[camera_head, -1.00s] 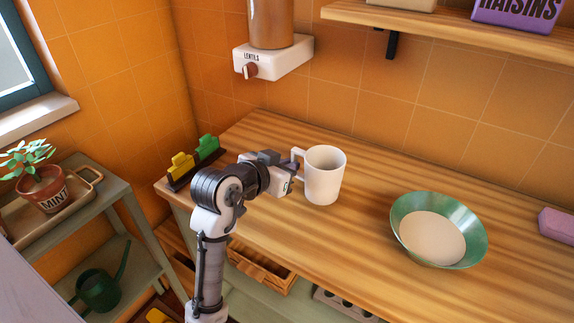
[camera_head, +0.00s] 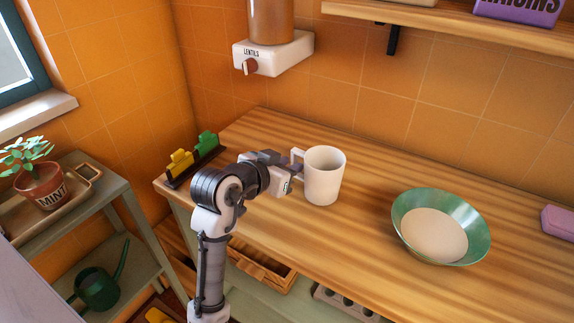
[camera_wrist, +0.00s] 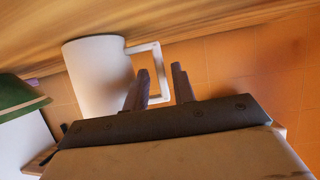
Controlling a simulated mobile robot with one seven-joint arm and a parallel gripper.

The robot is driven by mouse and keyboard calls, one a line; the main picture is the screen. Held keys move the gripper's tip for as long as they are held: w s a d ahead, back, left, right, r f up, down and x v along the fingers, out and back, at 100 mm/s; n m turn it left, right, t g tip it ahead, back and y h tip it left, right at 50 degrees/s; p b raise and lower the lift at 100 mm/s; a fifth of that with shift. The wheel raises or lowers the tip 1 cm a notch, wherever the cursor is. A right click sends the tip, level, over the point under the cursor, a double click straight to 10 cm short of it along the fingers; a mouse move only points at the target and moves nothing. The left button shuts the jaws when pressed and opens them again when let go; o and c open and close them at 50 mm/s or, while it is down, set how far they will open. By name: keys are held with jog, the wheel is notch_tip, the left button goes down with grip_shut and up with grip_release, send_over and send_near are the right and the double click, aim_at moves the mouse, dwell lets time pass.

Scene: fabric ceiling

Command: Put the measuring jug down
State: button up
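The white measuring jug (camera_head: 323,178) stands upright on the wooden counter (camera_head: 290,240), its handle toward the left. In the wrist view, which is upside down, the jug (camera_wrist: 98,75) has its base against the wood at the top. My gripper (camera_head: 291,165) is at the handle. In the wrist view its two dark fingers (camera_wrist: 161,70) are apart, one on each side of the handle's outer bar, with a small gap showing. My gripper looks open. Head view detail at the fingertips is small and partly hidden.
A green bowl (camera_head: 464,214) with pale contents stands to the right, and a pink block (camera_head: 559,221) lies beyond it. A lentils dispenser (camera_head: 275,57) hangs on the wall behind. Yellow and green clips (camera_head: 207,142) stand at the counter's left end. Bare counter lies between jug and bowl.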

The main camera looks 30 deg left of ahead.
jog(key=shift+o, duration=0.6)
jog(key=b+v, duration=0.2)
jog(key=v, duration=1.1)
jog(key=shift+s+r, duration=0.2)
jog(key=shift+s, duration=0.15)
